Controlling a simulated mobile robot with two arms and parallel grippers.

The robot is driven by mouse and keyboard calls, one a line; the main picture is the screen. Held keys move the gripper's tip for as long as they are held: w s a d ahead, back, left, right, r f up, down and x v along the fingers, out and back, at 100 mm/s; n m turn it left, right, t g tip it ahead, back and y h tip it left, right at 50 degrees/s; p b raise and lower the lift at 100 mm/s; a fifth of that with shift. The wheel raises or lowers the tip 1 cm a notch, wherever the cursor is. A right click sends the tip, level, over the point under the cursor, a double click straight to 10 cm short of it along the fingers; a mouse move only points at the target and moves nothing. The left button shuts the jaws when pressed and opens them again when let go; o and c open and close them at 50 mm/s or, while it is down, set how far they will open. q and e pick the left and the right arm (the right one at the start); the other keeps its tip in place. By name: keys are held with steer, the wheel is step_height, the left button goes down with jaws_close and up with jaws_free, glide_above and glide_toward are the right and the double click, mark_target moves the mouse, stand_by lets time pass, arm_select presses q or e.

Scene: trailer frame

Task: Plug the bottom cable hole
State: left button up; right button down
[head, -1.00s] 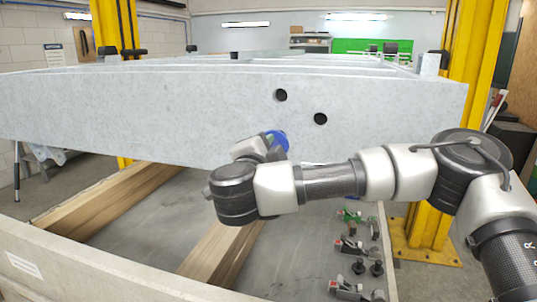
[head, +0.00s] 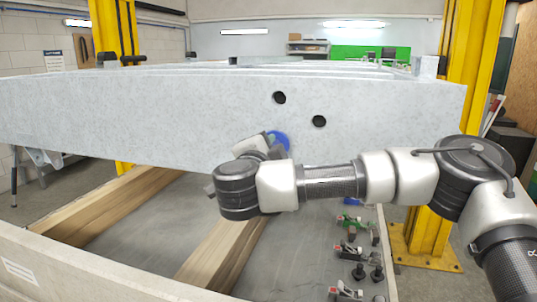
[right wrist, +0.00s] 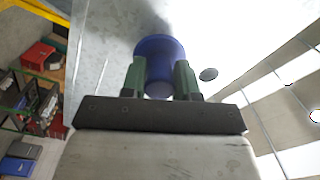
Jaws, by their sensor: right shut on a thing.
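A grey trailer frame beam (head: 150,115) spans the head view. Two dark round holes show in its face, an upper one (head: 279,98) and one lower to the right (head: 319,121). My right gripper (right wrist: 160,66) is shut on a blue plug (right wrist: 158,48), held between its green fingers. In the head view the blue plug (head: 280,141) is at the beam face, below the upper hole, partly hidden by my wrist. Whether it touches the beam or covers a hole I cannot tell. The right wrist view shows one dark hole (right wrist: 208,74) right of the plug. My left gripper is not in view.
Below the beam are wooden beams (head: 225,250) and a grey floor. Several small clamps and fittings (head: 350,250) lie at the lower right. A yellow post (head: 430,215) stands at the right, behind my arm.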

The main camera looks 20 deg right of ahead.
steer(key=shift+w+d, duration=0.1)
steer(key=shift+w+d, duration=0.25)
steer(key=shift+w, duration=0.1)
steer(key=shift+b, duration=0.35)
steer(key=shift+w+d+r, duration=0.1)
steer(key=shift+w+d, duration=0.05)
steer(key=shift+w, duration=0.05)
steer(key=shift+w+d, duration=0.1)
steer(key=c, duration=1.3)
jaws_free()
steer(key=shift+w+d, duration=0.1)
steer(key=shift+w, duration=0.05)
steer(key=o, duration=0.5)
steer(key=shift+w+d, duration=0.1)
steer(key=shift+w, duration=0.15)
steer(key=shift+o, duration=0.2)
steer(key=shift+s, duration=0.1)
